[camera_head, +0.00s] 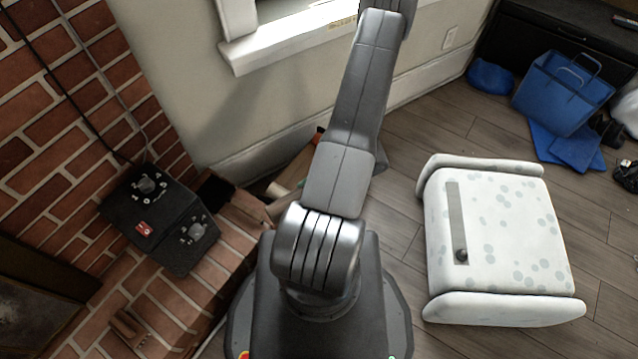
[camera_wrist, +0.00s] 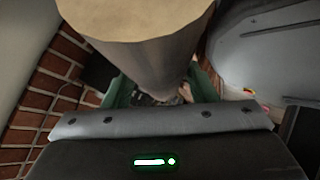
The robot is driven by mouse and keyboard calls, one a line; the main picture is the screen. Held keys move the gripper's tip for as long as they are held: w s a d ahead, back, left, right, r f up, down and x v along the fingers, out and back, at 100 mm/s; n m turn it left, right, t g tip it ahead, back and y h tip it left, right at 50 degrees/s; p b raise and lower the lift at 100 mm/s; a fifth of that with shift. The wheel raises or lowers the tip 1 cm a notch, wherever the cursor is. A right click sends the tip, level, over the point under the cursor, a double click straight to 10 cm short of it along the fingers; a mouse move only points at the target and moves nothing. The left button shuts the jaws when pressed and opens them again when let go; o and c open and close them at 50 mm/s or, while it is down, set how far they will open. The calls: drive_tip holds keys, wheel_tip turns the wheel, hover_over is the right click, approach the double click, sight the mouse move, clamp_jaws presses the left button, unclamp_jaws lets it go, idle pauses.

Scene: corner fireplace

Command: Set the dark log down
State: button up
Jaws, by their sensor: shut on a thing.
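My gripper (camera_wrist: 160,88) is shut on a log (camera_wrist: 145,62), its green fingers on either side of it. The log is grey-brown with a pale, flat cut end toward the camera at the top of the wrist view. Its far end is hidden by the gripper body, so I cannot tell whether it touches anything. In the head view my arm hides most of the gripper area. A pale cylinder end (camera_head: 277,190) shows low by the wall, left of my arm; I cannot tell whether it is the held log.
A brick hearth (camera_head: 165,297) on the left bears a black control box (camera_head: 160,218) and a small brown piece (camera_head: 127,326). A white spotted ottoman (camera_head: 510,235) stands right of me. Blue bags (camera_head: 562,92) lie at the back right. Wood floor (camera_head: 395,200) is clear between.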

drive_tip(key=w+d+f+m+t+h+b, duration=0.1)
drive_tip(key=w+f+m+t+h+b, duration=0.15)
drive_tip(key=w+f+m+t, duration=0.4)
drive_tip(key=w+d+f+m+t+h+b, duration=0.1)
drive_tip(key=w+f+m+t+h+b, duration=0.2)
drive_tip(key=w+m, duration=0.55)
drive_tip(key=shift+n+t+y, duration=0.25)
drive_tip(key=shift+n+t, duration=0.3)
drive_tip(key=shift+n, duration=0.15)
drive_tip(key=f+b, duration=0.1)
drive_tip(key=f, duration=0.2)
drive_tip(key=w+f+b, duration=0.1)
drive_tip(key=f, duration=0.2)
drive_tip(key=f+b, duration=0.1)
drive_tip(key=f, duration=0.2)
drive_tip(key=shift+w+d+f, duration=0.15)
drive_tip(key=shift+w+f, duration=0.1)
drive_tip(key=shift+w, duration=0.1)
drive_tip(key=shift+f, duration=0.15)
drive_tip(key=o, duration=1.4)
